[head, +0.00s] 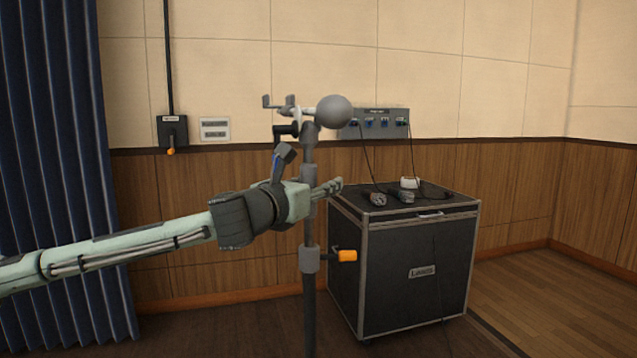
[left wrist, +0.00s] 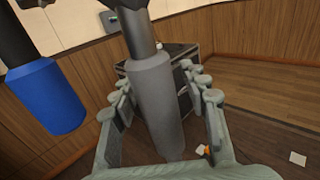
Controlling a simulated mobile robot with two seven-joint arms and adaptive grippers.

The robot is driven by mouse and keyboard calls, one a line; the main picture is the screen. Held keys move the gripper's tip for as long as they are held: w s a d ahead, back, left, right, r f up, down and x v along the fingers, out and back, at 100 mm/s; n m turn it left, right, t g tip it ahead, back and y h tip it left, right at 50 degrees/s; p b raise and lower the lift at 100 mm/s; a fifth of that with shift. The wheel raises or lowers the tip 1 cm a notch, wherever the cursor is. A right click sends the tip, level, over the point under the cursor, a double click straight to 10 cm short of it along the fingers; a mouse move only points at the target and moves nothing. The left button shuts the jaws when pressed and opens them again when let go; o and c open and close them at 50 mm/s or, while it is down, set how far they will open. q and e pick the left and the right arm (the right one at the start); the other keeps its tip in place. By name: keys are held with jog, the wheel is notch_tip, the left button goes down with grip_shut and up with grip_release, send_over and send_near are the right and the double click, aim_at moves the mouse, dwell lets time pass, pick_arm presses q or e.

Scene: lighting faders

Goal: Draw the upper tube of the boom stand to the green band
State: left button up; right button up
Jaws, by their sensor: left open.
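The boom stand is a dark grey upright pole (head: 309,225) in the head view. Its upper tube carries a thicker grey sleeve (head: 309,174), and a lower collar (head: 309,260) has an orange knob (head: 347,256). My left gripper (head: 328,187) is at the height of the sleeve, its fingertips showing just right of the pole. In the left wrist view the sleeve (left wrist: 157,105) stands between the two open fingers of my left gripper (left wrist: 165,112), with gaps visible on both sides. I see no green band. My right gripper is not in view.
A black flight case (head: 400,275) with small items on top stands right of the pole. A wall panel with cables (head: 380,123) is behind it. A blue cylinder (left wrist: 45,95) hangs left of the sleeve.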

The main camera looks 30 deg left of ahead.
pick_arm(q)
jog(key=shift+c, duration=0.2)
grip_shut()
dwell(0.3)
